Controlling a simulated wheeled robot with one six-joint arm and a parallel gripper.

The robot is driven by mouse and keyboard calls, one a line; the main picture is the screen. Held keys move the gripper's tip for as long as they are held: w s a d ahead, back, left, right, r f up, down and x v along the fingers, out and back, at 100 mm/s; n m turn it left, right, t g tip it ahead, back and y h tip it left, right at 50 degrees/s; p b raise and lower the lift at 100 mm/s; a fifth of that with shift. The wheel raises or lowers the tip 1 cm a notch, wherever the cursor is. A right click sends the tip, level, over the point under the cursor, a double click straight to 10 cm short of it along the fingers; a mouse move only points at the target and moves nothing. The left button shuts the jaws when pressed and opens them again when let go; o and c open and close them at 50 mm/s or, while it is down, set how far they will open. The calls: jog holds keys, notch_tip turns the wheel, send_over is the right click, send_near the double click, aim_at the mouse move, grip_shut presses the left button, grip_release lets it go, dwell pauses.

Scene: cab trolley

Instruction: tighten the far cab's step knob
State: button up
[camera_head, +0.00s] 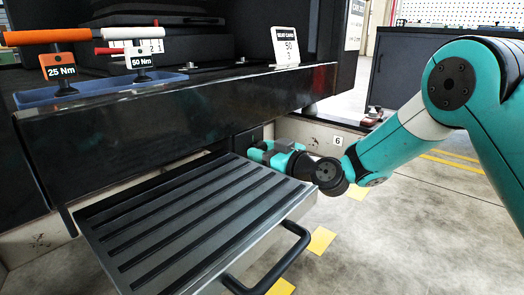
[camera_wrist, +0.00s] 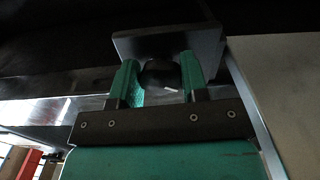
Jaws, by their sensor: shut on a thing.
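The knob (camera_wrist: 160,76) is dark and rounded, with a small white mark, and sits against a grey plate (camera_wrist: 168,43) in the wrist view. My gripper (camera_wrist: 158,82) has its two teal fingers shut on it, one on each side. In the head view my gripper (camera_head: 272,150) reaches in from the right beneath the dark cab's front sill, behind the step's right rear corner. The knob is hidden there. The step (camera_head: 185,215) is a ridged dark grey plate, pulled out below the cab, with a black handle (camera_head: 285,262) at its front right.
The cab's black sill (camera_head: 180,120) runs just above my gripper. A number 6 label (camera_head: 337,140) is on the pale beam. Floor at right is clear.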

jog(key=m+p, duration=0.3)
jog(key=m, duration=0.3)
jog(key=shift+r+p, duration=0.2)
jog(key=shift+p, duration=0.15)
jog(key=m+p, duration=0.4)
jog(key=m, duration=0.1)
jog(key=shift+s+a, duration=0.1)
jog(key=shift+s, duration=0.05)
jog(key=shift+f+m, duration=0.1)
jog(key=shift+m, duration=0.3)
jog(key=o, duration=0.9)
